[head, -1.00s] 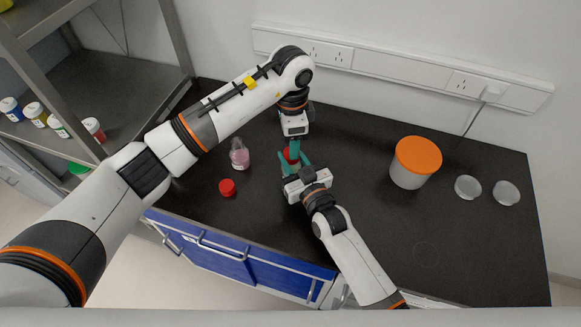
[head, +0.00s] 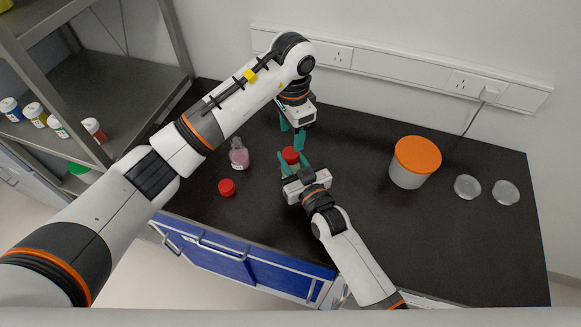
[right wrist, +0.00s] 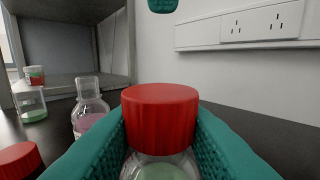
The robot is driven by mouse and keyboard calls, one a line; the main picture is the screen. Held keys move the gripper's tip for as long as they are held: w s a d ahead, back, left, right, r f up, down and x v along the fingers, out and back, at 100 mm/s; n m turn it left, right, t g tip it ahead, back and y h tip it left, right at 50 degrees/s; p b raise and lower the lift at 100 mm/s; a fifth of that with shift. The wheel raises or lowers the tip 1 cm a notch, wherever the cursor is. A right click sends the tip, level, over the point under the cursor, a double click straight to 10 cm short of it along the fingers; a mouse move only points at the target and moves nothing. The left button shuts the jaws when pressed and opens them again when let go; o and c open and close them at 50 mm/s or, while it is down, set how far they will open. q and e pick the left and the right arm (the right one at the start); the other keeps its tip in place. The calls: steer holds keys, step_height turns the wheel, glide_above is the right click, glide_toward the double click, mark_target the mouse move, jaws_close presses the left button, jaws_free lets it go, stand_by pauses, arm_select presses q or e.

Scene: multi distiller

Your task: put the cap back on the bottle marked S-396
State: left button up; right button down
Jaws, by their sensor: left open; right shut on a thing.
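My right gripper (head: 294,165) is shut on a clear bottle (right wrist: 160,167) with pale green contents, held upright between its teal fingers. A red cap (head: 291,154) sits on top of this bottle; it also shows large in the right wrist view (right wrist: 160,115). My left gripper (head: 292,131) is open and empty, just behind and above that cap, apart from it. An uncapped bottle with pink contents (head: 239,157) stands to the left, also in the right wrist view (right wrist: 90,108). A loose red cap (head: 227,187) lies in front of it. No S-396 marking is readable.
A white tub with an orange lid (head: 416,160) and two clear round dishes (head: 467,187) stand on the right of the black bench. A metal shelf (head: 110,75) with several small capped bottles is at the left. The bench's middle right is clear.

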mark_target(292, 153)
arm_select(q)
step_height(292, 153, down, 7)
steer(key=shift+f, duration=0.2)
stand_by(0.3)
steer(key=c, duration=1)
steer(key=o, duration=1)
steer(key=shift+o, duration=0.2)
steer(key=shift+r, duration=2.3)
steer(key=shift+o, duration=0.3)
steer(key=o, duration=0.5)
